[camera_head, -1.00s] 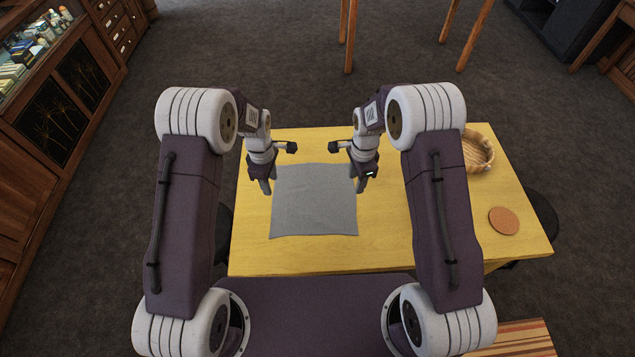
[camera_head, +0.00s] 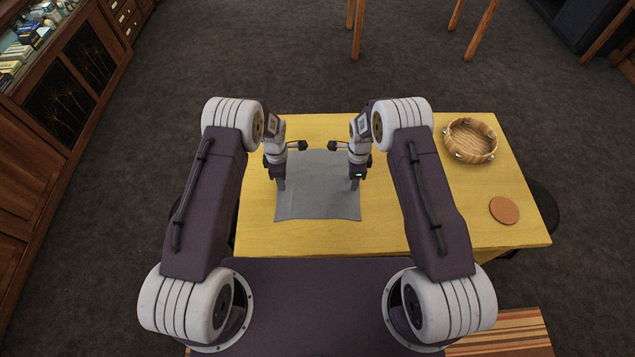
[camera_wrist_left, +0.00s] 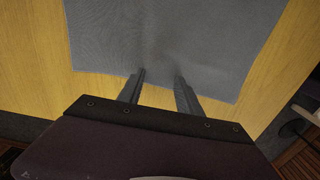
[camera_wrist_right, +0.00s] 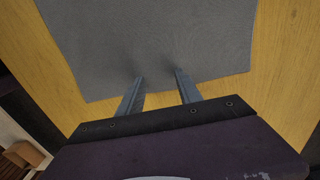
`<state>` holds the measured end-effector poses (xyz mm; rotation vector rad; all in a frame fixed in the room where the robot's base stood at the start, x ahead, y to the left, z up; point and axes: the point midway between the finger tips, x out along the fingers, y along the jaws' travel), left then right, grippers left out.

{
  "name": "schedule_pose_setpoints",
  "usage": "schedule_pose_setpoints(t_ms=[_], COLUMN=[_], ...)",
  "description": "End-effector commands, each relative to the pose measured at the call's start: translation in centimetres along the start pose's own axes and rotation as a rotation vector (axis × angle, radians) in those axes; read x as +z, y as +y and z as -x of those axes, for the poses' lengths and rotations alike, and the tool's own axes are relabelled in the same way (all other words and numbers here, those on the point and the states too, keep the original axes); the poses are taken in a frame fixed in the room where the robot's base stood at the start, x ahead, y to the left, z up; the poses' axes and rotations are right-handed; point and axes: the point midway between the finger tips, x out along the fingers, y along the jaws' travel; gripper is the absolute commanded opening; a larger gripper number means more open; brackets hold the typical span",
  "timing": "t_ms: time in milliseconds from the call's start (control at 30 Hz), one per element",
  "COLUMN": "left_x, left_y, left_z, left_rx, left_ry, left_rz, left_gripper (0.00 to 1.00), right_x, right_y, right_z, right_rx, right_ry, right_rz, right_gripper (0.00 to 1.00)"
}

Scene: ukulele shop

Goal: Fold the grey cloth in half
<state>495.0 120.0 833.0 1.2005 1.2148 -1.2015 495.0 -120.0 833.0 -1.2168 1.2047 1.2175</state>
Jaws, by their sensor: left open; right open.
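The grey cloth (camera_head: 318,190) lies flat and spread out on the yellow table (camera_head: 390,225). My left gripper (camera_head: 280,184) points down at the cloth's left edge. In the left wrist view its two fingers (camera_wrist_left: 160,75) are apart, with their tips over the cloth's edge. My right gripper (camera_head: 355,182) points down at the cloth's right edge. In the right wrist view its fingers (camera_wrist_right: 157,74) are also apart, with tips over the cloth near its edge. Both grippers are empty. The cloth's far corners are partly hidden by my wrists in the head view.
A round wooden tambourine-like ring (camera_head: 470,140) sits at the table's back right. A round cork coaster (camera_head: 504,210) lies at the right. The table between cloth and coaster is clear. Wooden legs (camera_head: 357,30) stand beyond the table.

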Motion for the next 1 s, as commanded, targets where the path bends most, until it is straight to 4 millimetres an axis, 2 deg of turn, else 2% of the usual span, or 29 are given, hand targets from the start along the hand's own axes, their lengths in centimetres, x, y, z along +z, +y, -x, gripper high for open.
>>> schedule_pose_setpoints(t_ms=[267,567,1000], left_x=[0.00,0.00,-0.01], left_y=[0.02,-0.02,-0.05], left_z=[-0.39,-0.31,-0.16], left_rx=[0.001,0.000,-0.001], left_ry=[0.000,0.000,0.000], left_rz=[0.000,0.000,0.000], left_gripper=[0.40,0.00,0.00], right_x=[0.00,-0.01,-0.02], right_y=[-0.01,0.01,0.04], right_z=[-0.39,-0.31,-0.15], right_rx=[0.000,0.000,0.001], right_ry=[0.000,0.000,0.000], right_rz=[0.000,0.000,0.000], right_gripper=[0.40,0.00,0.00])
